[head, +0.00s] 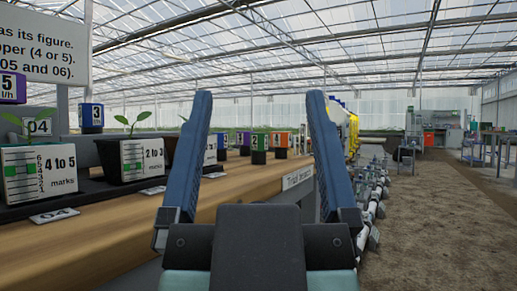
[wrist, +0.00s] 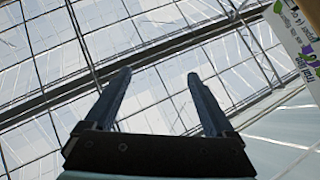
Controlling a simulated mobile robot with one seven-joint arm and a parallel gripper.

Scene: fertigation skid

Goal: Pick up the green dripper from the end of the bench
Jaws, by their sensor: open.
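A small green dripper (head: 259,142) stands on a dark base on the wooden trial bench (head: 120,236), in the row at the bench's far end. In the head view it shows between the two blue fingers of my gripper (head: 259,95), well beyond them. My gripper is open, with nothing between its fingers. In the wrist view the gripper (wrist: 159,75) points up toward the glass roof, and the dripper is not seen there.
An orange dripper (head: 280,139) stands right of the green one, and a purple one is to its left. Seedling pots with marked cards (head: 40,173) line the bench's left side. White pipework (head: 372,205) runs along the bench's right side. The dirt aisle (head: 440,220) is clear.

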